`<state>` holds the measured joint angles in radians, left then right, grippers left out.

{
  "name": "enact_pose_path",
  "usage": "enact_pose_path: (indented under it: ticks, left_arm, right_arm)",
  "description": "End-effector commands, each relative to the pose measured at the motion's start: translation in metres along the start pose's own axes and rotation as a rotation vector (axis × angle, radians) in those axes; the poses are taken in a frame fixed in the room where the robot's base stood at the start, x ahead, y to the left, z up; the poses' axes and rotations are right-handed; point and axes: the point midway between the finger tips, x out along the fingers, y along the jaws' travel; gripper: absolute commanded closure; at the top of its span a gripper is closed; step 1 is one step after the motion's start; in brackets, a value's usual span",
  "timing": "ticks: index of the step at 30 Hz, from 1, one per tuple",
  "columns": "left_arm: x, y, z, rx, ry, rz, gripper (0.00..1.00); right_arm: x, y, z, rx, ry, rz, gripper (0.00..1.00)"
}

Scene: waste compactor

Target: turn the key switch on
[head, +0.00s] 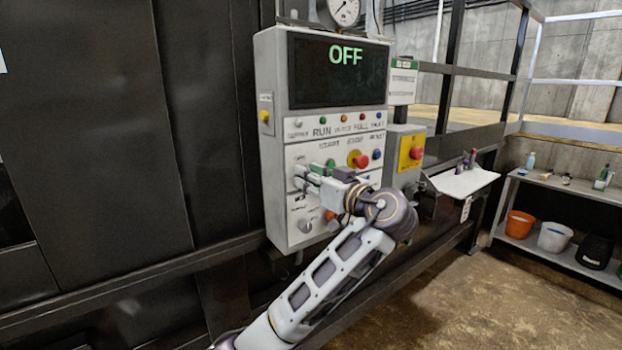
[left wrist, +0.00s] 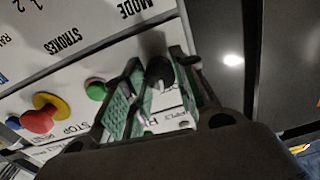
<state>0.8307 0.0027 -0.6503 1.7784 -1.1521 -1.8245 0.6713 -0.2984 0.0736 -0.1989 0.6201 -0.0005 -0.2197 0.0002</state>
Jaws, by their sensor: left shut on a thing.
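The grey control panel (head: 262,110) stands in the middle of the head view, with a dark display (head: 345,75) reading OFF in green. My left gripper (head: 300,180) is at the left side of the panel's lower face and covers the key switch there. In the left wrist view, which shows the panel upside down, the green-padded fingers are shut on a dark key switch (left wrist: 158,72). How far the key is turned is hard to tell. My right gripper is not in view.
A green button (left wrist: 96,90) and a red knob on a yellow ring (left wrist: 40,118) are beside the fingers. A grey selector knob (head: 305,225) is below the gripper.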

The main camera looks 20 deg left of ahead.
Motion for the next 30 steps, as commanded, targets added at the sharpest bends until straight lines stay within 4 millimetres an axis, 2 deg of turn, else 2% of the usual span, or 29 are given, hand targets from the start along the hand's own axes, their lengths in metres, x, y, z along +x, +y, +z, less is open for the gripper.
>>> enact_pose_path:
  ticks: [14, 20, 30]
  left_arm:
    - [-0.001, 0.0, 0.0, 0.349, 0.007, 0.003, 0.96]
    - [0.0, 0.0, 0.0, 0.505, 0.012, 0.004, 0.96]
    - [-0.001, 0.0, 0.0, 0.733, 0.018, 0.005, 0.96]
  right_arm:
    - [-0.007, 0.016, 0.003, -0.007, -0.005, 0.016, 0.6]
    - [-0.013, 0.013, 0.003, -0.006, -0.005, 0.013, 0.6]
    - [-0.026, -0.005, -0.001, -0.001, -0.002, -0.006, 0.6]
